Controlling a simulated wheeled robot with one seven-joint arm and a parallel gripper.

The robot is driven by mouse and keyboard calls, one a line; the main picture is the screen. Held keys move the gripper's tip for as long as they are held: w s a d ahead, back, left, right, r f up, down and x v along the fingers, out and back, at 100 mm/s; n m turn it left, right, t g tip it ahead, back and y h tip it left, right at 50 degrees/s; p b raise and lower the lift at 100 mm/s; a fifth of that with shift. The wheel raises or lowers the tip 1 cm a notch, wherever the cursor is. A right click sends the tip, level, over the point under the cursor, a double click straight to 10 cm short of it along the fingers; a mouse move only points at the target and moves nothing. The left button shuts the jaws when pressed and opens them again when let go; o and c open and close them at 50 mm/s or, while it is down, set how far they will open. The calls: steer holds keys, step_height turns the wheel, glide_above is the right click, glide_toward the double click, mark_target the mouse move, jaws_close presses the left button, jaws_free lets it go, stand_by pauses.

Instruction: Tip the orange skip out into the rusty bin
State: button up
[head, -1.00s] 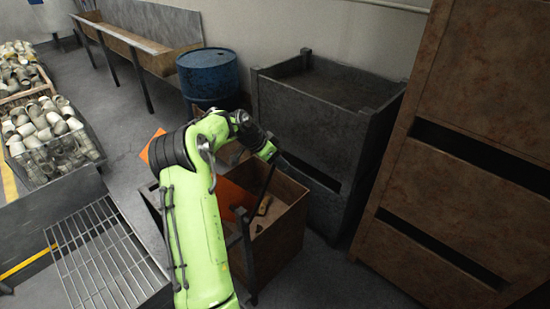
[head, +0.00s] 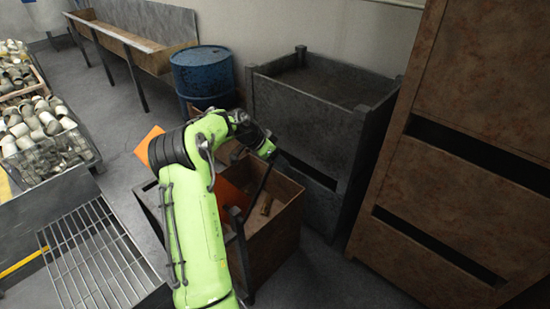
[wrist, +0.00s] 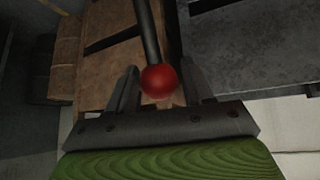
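The orange skip (head: 232,195) is partly hidden behind my arm in the head view. An orange panel slopes into the rusty bin (head: 277,245), and another orange corner (head: 149,139) shows left of my arm. A brownish piece (head: 266,206) lies inside the bin. My gripper (head: 268,155) is above the bin at the top of a dark rod. In the wrist view, a red ball knob (wrist: 160,81) on that rod sits between my two fingers (wrist: 160,90), which close on it from both sides. My arm hides the rod's lower joint and most of the skip.
A grey stacked crate (head: 315,120) stands just right of the bin, with tall rusty crates (head: 455,160) beyond it. A blue drum (head: 203,75) stands behind. A wire grate (head: 95,255) and bins of pipe fittings (head: 45,140) are at left.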

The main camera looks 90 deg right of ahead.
steer(key=shift+o, duration=0.6)
steer(key=shift+d+f, duration=0.1)
steer(key=shift+f, duration=0.05)
steer(key=shift+w, duration=0.15)
steer(key=v, duration=1.5)
steer(key=shift+r, duration=0.35)
steer(key=shift+w, duration=0.25)
